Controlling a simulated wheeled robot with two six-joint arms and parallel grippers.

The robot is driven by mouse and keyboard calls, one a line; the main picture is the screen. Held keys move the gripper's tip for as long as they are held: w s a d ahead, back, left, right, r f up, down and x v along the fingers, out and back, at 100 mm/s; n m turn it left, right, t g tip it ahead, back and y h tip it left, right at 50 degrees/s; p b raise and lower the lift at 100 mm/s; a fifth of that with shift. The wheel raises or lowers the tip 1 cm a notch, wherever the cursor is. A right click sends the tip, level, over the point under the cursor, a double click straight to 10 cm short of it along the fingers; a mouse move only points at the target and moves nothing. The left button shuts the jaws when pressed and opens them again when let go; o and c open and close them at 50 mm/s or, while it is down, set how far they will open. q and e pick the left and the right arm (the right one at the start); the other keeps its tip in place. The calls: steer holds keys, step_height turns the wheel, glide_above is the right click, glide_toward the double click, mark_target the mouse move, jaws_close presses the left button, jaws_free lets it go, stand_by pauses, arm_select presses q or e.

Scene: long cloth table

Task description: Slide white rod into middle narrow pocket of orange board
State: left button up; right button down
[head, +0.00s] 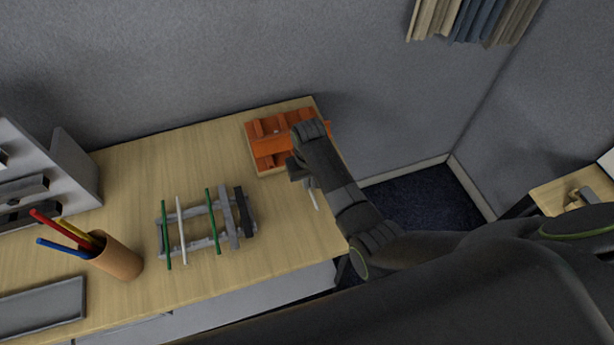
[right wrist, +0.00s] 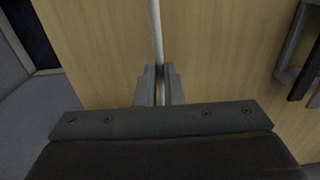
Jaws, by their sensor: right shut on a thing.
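My right gripper (head: 303,177) is at the front right of the orange board (head: 264,149), above the table. It is shut on a white rod (head: 315,200), whose lower end sticks out below the jaws. In the right wrist view the rod (right wrist: 157,32) runs up from between the closed fingers (right wrist: 160,88). The orange board lies at the far right of the table in a light tray. My right arm hides part of it, and its middle narrow pocket cannot be made out. My left gripper is not in view.
A grey rack (head: 228,220) holds two green rods, another white rod (head: 181,222) and thicker grey and black bars. A brown cup (head: 119,260) with coloured pencils and a grey tray (head: 42,306) stand at the left. The table between rack and board is clear.

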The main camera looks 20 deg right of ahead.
mark_target(312, 195)
steer(key=shift+s, duration=1.6)
steer(key=shift+w+b, duration=0.75)
steer(key=shift+w, duration=0.95)
stand_by(0.4)
steer(key=shift+w, duration=0.35)
steer(key=shift+w+b, duration=0.6)
steer(key=shift+w, duration=0.25)
steer(key=shift+w+a+b, duration=0.1)
steer(key=shift+w+b, duration=0.8)
steer(key=shift+w, duration=0.45)
steer(key=shift+w+b, duration=1.5)
steer(key=shift+w, duration=0.25)
steer(key=c, duration=1.5)
jaws_free()
